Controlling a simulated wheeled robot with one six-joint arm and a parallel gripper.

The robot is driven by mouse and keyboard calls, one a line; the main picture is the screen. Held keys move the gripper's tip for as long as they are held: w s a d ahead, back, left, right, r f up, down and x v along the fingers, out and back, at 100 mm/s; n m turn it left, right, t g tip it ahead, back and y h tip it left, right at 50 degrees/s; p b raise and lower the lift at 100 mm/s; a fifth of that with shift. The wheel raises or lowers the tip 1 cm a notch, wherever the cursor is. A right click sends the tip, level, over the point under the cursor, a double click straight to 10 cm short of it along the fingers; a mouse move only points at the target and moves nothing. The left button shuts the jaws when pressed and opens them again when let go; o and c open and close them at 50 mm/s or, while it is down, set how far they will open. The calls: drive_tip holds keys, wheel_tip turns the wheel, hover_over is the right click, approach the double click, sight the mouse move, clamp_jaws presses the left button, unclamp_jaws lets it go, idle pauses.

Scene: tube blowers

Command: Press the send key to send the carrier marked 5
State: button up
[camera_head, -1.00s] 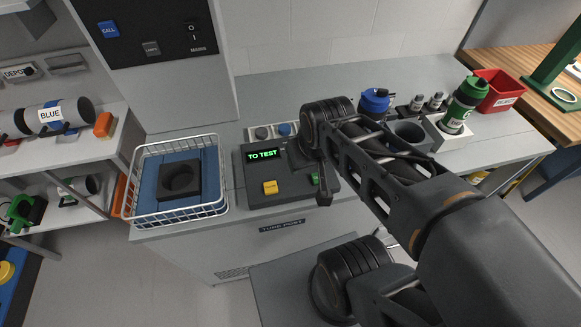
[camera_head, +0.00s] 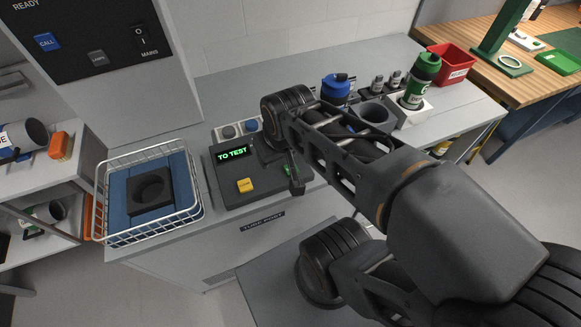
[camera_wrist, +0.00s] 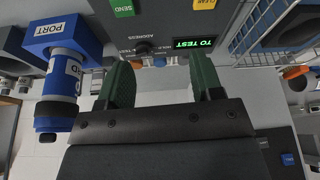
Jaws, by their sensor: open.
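The control box (camera_head: 226,181) on the counter has a lit display (camera_head: 233,153) reading TO TEST and a yellow key (camera_head: 245,185). The green send key (camera_head: 288,170) is partly hidden by my arm in the head view. In the wrist view the SEND key (camera_wrist: 122,7) is at the top edge, with the address knob (camera_wrist: 143,46) below it. My gripper (camera_wrist: 162,78) is open and empty, its two green fingers apart, close to the control box. I see no contact with the send key. No carrier marked 5 can be made out.
A wire basket (camera_head: 103,205) with a dark socket block stands left of the box. A blue-topped carrier (camera_head: 336,88), a green bottle-shaped carrier (camera_head: 421,80) and a red bin (camera_head: 447,64) stand at right. A blue port fitting (camera_wrist: 62,45) is left in the wrist view.

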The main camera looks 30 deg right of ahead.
clamp_jaws()
idle(0.4)
idle(1.2)
